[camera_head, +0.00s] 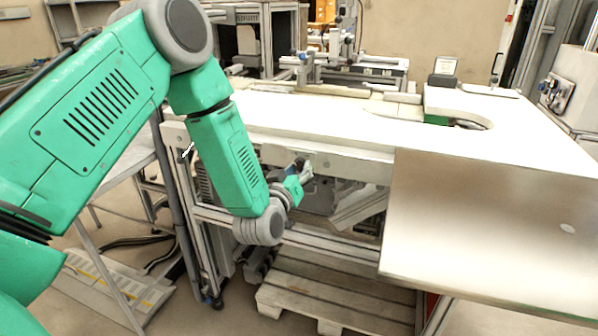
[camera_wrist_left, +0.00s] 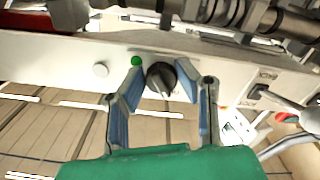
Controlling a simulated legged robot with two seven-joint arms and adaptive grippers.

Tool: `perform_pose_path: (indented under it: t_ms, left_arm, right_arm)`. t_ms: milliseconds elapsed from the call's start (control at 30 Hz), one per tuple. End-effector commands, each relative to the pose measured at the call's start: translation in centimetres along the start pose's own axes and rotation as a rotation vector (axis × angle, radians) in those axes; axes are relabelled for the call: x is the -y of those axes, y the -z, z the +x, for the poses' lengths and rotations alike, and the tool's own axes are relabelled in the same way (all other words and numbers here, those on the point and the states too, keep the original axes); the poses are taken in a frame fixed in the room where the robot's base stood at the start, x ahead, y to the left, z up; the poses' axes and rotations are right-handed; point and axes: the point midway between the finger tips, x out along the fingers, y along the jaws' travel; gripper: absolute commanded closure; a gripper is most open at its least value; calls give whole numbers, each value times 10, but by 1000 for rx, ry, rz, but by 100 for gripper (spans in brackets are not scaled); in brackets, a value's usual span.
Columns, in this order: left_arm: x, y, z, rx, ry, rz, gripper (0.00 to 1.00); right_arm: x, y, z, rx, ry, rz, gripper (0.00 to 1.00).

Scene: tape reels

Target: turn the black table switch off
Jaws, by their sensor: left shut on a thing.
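The black table switch (camera_wrist_left: 162,79) is a round knob with a pale pointer line, set on the light front rail of the table. In the left wrist view it sits between the two blue-padded fingers of my left gripper (camera_wrist_left: 160,72), which is shut on it. In the head view my left gripper (camera_head: 304,172) is at the table's front rail, below the white top. The switch cannot be made out clearly there. My right gripper is not in view.
A green button (camera_wrist_left: 137,61) and a white button (camera_wrist_left: 100,69) are left of the switch on the same rail. The white tabletop (camera_head: 330,122) is above my gripper. A metal panel (camera_head: 480,230) hangs to the right. A wooden pallet (camera_head: 325,300) lies below.

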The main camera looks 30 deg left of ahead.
Motion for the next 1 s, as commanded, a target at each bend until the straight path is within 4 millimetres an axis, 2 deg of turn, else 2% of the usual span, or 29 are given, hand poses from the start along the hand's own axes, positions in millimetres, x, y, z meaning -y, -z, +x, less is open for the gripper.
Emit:
perform_pose_path:
  t_ms: [33, 667, 700, 733, 767, 1000]
  left_arm:
    - [-2, 7, 3, -19, -3, -19, 100]
    - [1, 7, 3, -20, 1, -70, 100]
    - [1, 7, 3, -20, 1, -70, 69]
    - [1, 7, 3, -19, 1, -70, 58]
    - [1, 7, 3, -18, 1, -69, 52]
    - [2, 2, 3, -9, 2, -68, 52]
  right_arm:
    - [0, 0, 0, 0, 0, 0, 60]
    - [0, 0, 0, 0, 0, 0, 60]
    - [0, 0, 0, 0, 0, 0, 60]
    - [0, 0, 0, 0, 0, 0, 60]
    - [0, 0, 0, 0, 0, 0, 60]
    - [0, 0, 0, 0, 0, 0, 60]
